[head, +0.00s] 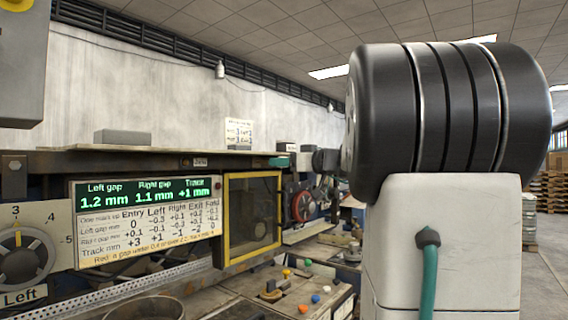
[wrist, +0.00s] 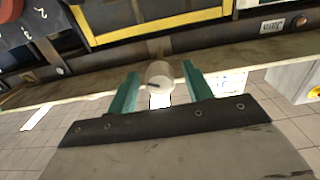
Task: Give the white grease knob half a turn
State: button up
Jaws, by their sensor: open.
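The white grease knob (wrist: 160,74) is a small round pale knob with a dark mark on its face, seen in the wrist view. My gripper (wrist: 161,70) has two teal fingers, which stand apart, one on each side of the knob. A small gap shows between the knob and each finger, so it is not gripped. In the head view a teal finger of my gripper (head: 279,161) shows small at the right end of the shelf. I cannot make out the knob in the head view.
A brown shelf (head: 140,158) runs above the green gap display (head: 142,193). A Left dial (head: 26,255) stands at the far left. A bench with coloured knobs (head: 285,288) lies in front. My own arm blocks the right side.

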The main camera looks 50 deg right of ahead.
jog(key=shift+w, duration=0.3)
jog(key=c, duration=1)
jog(key=shift+m, duration=1.6)
jog(key=o, duration=1)
